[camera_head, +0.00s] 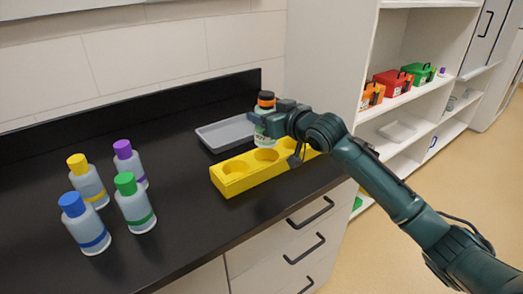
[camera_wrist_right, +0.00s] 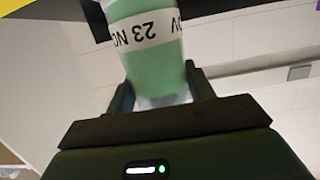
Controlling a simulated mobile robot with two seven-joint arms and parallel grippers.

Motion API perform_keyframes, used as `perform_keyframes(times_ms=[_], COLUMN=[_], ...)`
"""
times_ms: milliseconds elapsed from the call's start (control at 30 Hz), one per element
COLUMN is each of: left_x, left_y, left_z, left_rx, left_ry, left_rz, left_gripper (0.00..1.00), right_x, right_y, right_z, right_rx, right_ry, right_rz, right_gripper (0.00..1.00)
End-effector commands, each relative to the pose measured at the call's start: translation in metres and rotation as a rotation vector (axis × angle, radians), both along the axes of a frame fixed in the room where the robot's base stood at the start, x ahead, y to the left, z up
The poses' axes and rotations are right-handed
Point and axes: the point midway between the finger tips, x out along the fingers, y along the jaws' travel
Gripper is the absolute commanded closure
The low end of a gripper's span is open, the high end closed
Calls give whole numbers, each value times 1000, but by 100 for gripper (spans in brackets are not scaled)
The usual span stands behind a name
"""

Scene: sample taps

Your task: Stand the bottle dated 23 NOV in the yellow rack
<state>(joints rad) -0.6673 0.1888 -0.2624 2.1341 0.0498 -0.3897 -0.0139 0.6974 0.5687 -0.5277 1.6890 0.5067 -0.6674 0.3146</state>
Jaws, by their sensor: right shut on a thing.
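The bottle dated 23 NOV (camera_head: 264,136) has an orange and black cap and a pale green body. Its white label reads 23 NO, upside down, in the right wrist view (camera_wrist_right: 148,35). My right gripper (camera_head: 273,121) is shut on it, with a finger on each side of the body in the wrist view. The bottle is roughly upright at the yellow rack (camera_head: 240,184), just behind and above the middle round hole. The visible holes look empty; the arm hides the rack's right end. My left gripper is not in view.
Several bottles with yellow (camera_head: 77,163), purple (camera_head: 122,148), blue (camera_head: 72,204) and green (camera_head: 125,183) caps stand on the black counter at left. A grey tray (camera_head: 226,133) lies behind the rack. Shelves with coloured boxes (camera_head: 392,82) stand at right.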

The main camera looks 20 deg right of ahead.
Motion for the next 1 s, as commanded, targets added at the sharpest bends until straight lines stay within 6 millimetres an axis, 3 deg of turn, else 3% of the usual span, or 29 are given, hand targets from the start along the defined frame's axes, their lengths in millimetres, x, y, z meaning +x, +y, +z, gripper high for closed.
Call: perform_keyframes(times_ms=[100,367,567,900,933,1000], left_x=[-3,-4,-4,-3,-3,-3], left_y=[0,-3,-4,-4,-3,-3], left_z=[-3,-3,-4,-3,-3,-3], left_rx=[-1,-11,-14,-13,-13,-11], left_ry=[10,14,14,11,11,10], left_rz=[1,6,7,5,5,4], left_gripper=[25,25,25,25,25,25], right_x=[0,0,0,0,0,0], right_y=[0,0,1,0,0,0], right_z=[-24,-47,-74,-78,-80,-79], right_rx=[1,2,1,1,0,0], right_ry=[2,0,0,-3,0,0], right_rz=[0,1,1,1,1,0], right_gripper=[77,77,77,77,46,40])
